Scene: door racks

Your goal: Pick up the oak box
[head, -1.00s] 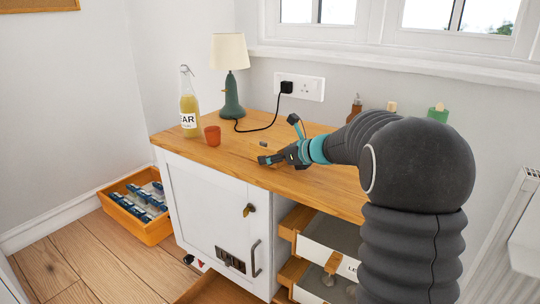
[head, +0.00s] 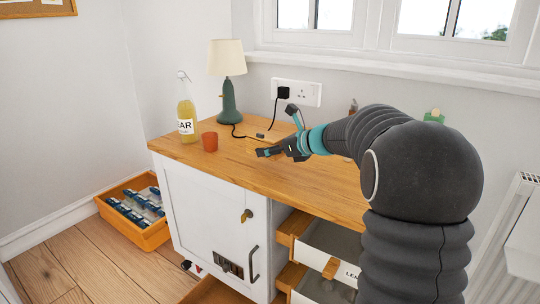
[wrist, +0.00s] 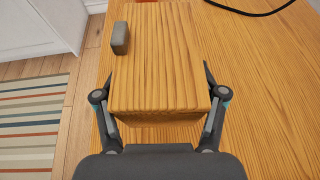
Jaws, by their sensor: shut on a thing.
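The oak box (wrist: 158,55) fills the middle of the wrist view, its wood grain close to that of the worktop. In the head view my gripper (head: 268,151) is over the worktop, right of the orange cup. There the box blends with the wood and is hard to make out; the grey block shows just beyond the fingers. The box seems slightly above the worktop.
An orange cup (head: 210,142), a bottle (head: 187,110) and a green lamp (head: 228,90) stand left of and behind my gripper on the worktop (head: 190,151). A black cable (head: 273,118) runs behind it to the socket. Drawers (head: 330,240) stand open below.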

